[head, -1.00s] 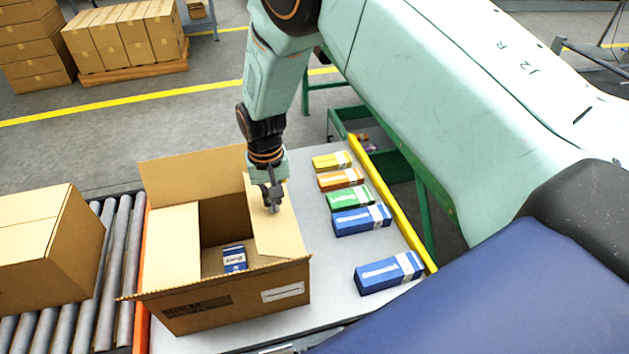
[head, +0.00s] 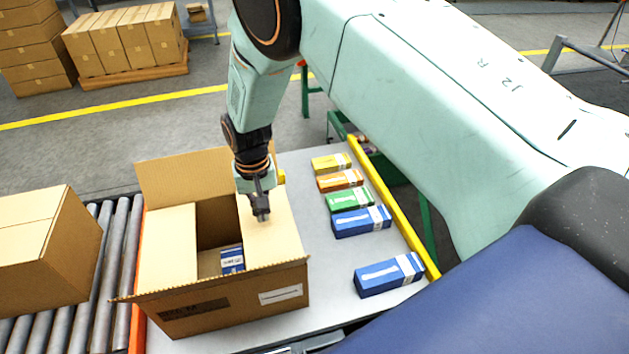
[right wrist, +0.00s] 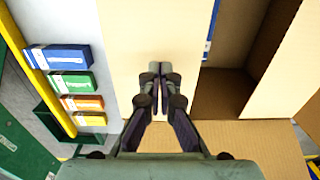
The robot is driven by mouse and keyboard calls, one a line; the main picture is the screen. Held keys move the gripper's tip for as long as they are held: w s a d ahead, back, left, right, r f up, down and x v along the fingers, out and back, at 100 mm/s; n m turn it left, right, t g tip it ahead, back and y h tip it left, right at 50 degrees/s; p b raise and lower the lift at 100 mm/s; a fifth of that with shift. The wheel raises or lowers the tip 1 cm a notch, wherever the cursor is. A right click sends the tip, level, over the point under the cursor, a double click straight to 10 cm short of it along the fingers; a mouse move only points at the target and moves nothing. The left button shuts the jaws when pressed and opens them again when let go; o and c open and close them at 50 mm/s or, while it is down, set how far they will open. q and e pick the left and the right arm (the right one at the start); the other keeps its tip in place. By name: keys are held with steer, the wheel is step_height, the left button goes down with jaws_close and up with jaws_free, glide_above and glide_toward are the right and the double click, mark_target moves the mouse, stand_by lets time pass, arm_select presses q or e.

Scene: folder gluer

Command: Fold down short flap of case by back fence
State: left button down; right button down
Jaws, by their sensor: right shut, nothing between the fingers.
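The open cardboard case (head: 235,310) stands on the grey table, with a blue-and-white box (head: 232,260) inside. Its right short flap (head: 278,235), on the yellow fence's side, leans inward over the opening; it also shows in the right wrist view (right wrist: 125,60). The left short flap (head: 168,245) also lies inward. The far long flap (head: 180,177) stands up. My right gripper (head: 262,217) is shut and empty, pointing down at the right short flap's upper face. I cannot tell whether the tips touch it. It shows in the right wrist view (right wrist: 160,68). My left gripper is out of view.
Several coloured cartons, such as the near blue one (head: 388,275), line the table right of the case, inside the yellow fence (head: 395,215). A closed case (head: 45,245) sits on the roller conveyor (head: 112,290) at left. A green bin (right wrist: 60,125) lies beyond the fence.

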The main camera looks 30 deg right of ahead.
steer(key=shift+a+f, duration=0.3)
steer(key=shift+f, duration=0.15)
steer(key=shift+w+a+f, duration=0.15)
steer(key=shift+a, duration=0.1)
steer(key=shift+d, duration=0.1)
